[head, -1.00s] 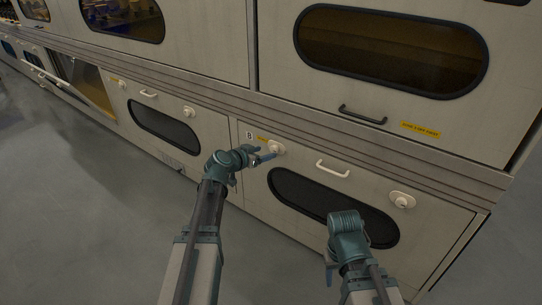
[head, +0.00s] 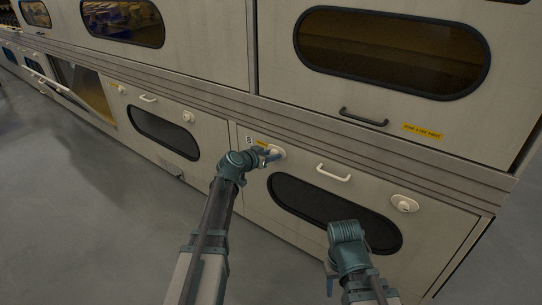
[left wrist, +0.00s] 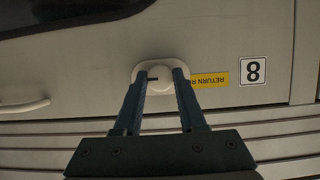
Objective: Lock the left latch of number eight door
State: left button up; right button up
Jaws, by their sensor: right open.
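The number eight door (head: 320,168) is in the lower row, closed, with an oval dark window. Its left latch (head: 277,153) is a pale round knob on an oval plate; it also shows in the left wrist view (left wrist: 158,77), with a short dark mark on it. My left gripper (head: 269,154) is at this latch. In the left wrist view its two fingers (left wrist: 161,82) stand on either side of the knob; I cannot tell whether they press on it. The right latch (head: 404,204) is free. My right gripper (head: 331,282) is open, low in front of the door, partly hidden by its arm.
The number 8 label (left wrist: 253,71) and a yellow strip (left wrist: 209,79) lie beside the left latch. A pale handle (head: 333,172) sticks out between the latches. A neighbouring door (head: 75,85) further left hangs open. The grey floor (head: 80,200) at left is clear.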

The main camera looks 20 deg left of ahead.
pick_arm(q)
grip_shut()
dwell(1.0)
